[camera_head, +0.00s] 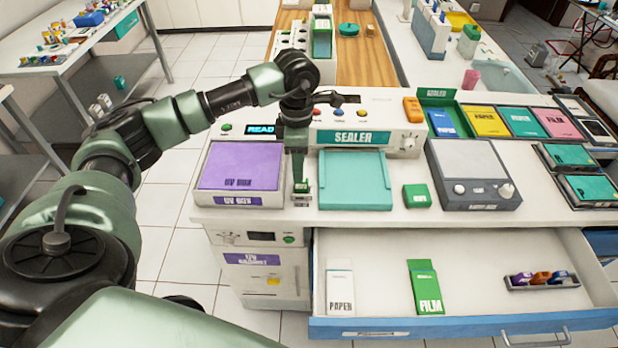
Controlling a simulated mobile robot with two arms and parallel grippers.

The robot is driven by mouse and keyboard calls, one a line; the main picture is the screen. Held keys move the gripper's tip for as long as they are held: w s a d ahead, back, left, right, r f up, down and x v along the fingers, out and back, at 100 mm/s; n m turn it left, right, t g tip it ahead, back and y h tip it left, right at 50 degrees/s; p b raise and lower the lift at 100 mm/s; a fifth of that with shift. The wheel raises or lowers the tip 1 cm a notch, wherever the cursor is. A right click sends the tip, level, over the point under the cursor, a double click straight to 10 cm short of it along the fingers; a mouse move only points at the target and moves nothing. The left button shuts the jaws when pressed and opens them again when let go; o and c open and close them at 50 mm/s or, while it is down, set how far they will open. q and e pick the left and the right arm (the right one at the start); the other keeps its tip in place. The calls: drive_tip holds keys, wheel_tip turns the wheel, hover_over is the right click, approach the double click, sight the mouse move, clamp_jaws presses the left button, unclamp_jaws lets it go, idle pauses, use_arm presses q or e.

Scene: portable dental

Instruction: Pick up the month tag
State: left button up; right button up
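My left gripper (299,178) points down between the purple UV box (240,166) and the teal sealer tray (354,178). Its fingers are seen edge-on, so I cannot tell whether they are open or shut. A small green piece on a grey base (301,200) is right at its fingertips; I cannot tell whether it is touched or held. No thing is clearly marked as the month tag. A small rack (542,287) with purple, orange and blue pieces lies in the open drawer at the right; these may be tags. My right gripper is not in view.
The open drawer (470,300) also holds a white PAPER pack (340,290) and a green FILM pack (426,290). The sealer (355,137) stands behind the tray. A small green box (417,196) and a grey scale-like device (474,175) stand to the right.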

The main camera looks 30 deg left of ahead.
sight(302, 187)
use_arm(q)
drive_tip(key=f+p, duration=0.1)
drive_tip(key=f, duration=0.1)
drive_tip(key=shift+s+d+f+p, duration=0.15)
drive_tip(key=shift+s+f+p, duration=0.15)
drive_tip(key=shift+p, duration=0.05)
drive_tip(key=f, duration=0.1)
drive_tip(key=w+f, duration=0.1)
drive_tip(key=shift+f+p, duration=0.35)
drive_tip(key=shift+f, duration=0.5)
clamp_jaws()
drive_tip(key=shift+r, duration=0.15)
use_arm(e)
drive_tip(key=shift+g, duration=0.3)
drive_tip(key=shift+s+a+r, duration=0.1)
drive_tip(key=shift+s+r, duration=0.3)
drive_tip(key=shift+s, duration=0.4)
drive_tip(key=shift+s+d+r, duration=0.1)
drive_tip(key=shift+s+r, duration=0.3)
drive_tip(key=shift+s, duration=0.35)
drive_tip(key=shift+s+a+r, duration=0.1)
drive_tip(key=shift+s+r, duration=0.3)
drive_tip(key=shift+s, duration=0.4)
